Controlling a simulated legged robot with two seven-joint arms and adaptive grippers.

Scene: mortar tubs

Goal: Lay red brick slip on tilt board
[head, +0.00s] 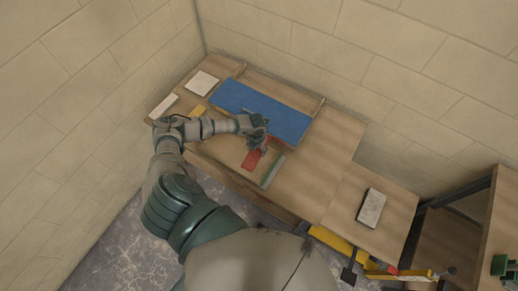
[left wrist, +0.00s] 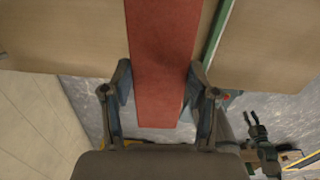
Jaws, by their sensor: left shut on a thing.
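The red brick slip (head: 252,160) shows below my left gripper (head: 257,143) in the head view, over the wooden table. In the left wrist view the slip (left wrist: 162,60) is a long red strip running between the two fingers of my left gripper (left wrist: 161,78), which is shut on it. Its near end sticks out toward the wrist. The blue board (head: 270,108), which looks like the tilt board, lies just behind the gripper, its top bare. The gripper and forearm hide part of its front edge.
A grey-green strip (head: 272,171) lies right of the slip; it also shows in the wrist view (left wrist: 217,35). A white tile (head: 202,84) and a white block (head: 163,105) are at the left. A grey block (head: 371,207) is at the right. The table between is clear.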

